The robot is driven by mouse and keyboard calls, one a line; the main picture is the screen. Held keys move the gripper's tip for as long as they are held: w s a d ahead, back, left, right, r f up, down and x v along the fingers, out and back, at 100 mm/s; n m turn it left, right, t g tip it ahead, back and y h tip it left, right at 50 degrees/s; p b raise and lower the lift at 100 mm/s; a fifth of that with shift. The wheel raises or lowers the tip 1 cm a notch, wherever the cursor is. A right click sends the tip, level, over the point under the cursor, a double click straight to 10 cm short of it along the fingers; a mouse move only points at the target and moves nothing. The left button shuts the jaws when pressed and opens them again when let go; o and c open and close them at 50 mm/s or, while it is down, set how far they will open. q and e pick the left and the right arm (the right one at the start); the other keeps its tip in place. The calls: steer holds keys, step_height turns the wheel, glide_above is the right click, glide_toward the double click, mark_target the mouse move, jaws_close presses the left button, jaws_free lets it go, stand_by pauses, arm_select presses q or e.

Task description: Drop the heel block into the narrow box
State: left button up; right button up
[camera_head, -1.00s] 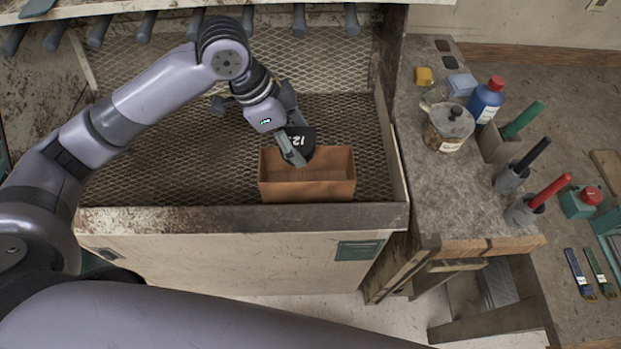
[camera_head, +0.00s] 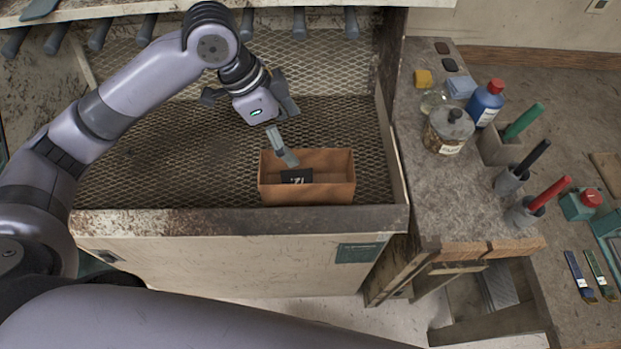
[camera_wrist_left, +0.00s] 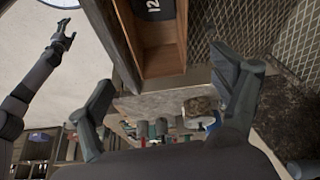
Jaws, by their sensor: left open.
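The heel block (camera_head: 296,177) is black with white figures on it. It lies inside the narrow box (camera_head: 306,194), toward its left part, and looks tilted. The box is brown and open-topped and stands on the mesh tray. In the left wrist view the block (camera_wrist_left: 153,9) shows at the top edge inside the box (camera_wrist_left: 163,62). My left gripper (camera_head: 290,134) is open and empty just above the box's back left, with one fingertip near the rim. My right gripper (camera_wrist_left: 63,34) shows small at the upper left of the left wrist view; its jaw state is unclear.
The mesh tray (camera_head: 170,160) has a raised front edge (camera_head: 240,219). On the right, a bench (camera_head: 425,185) holds a glass jar (camera_head: 449,131), a blue bottle (camera_head: 486,102) and cups with coloured handles. Dark handles hang along the back. The mesh left of the box is clear.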

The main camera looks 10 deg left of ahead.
arm_select(q)
steer(key=v, duration=0.9)
